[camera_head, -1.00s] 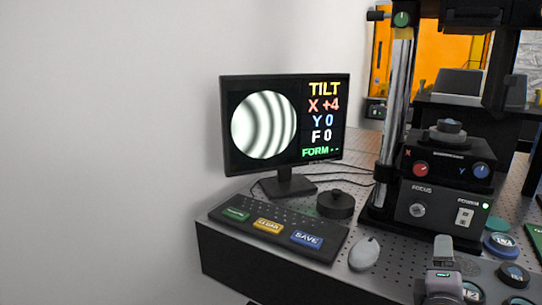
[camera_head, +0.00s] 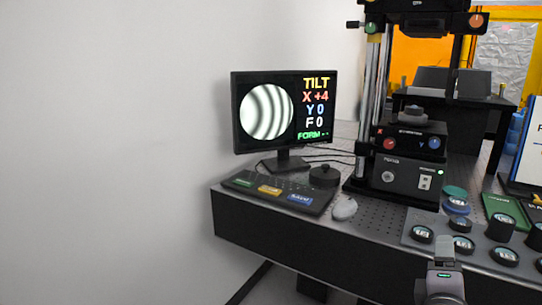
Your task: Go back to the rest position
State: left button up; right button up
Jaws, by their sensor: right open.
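My right gripper (camera_head: 444,250) shows at the bottom right of the head view, in front of the table's front edge and just below the grey tray of round parts. It is open, and I see nothing held in it. My left gripper is out of view. The interferometer (camera_head: 405,175) stands upright on the table, with a red and a blue knob on its front. The monitor (camera_head: 284,108) shows curved fringes and the text TILT, X +4, Y 0, F 0.
A grey tray (camera_head: 482,245) holds several round pieces at the right. The floor left of the table is clear.

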jog(key=s+a+f+m+g+y+p, duration=0.1)
jog(key=s+a+f+m+y, duration=0.2)
jog(key=f, duration=0.6)
jog(key=s+a+f+g+y, duration=0.2)
jog(key=a+f+y, duration=0.15)
jog(key=f, duration=0.45)
jog(key=s+a+f+m+g+y, duration=0.1)
jog(key=s+a+f+m+y, duration=0.1)
jog(key=s+f+m, duration=0.3)
jog(key=s+a+f+m+g+y+p, duration=0.1)
jog(key=s+a+f+m+y, duration=0.1)
jog(key=s+f+m, duration=0.3)
jog(key=s+f+y, duration=0.1)
jog(key=s, duration=0.3)
jog(key=shift+s+a, duration=0.3)
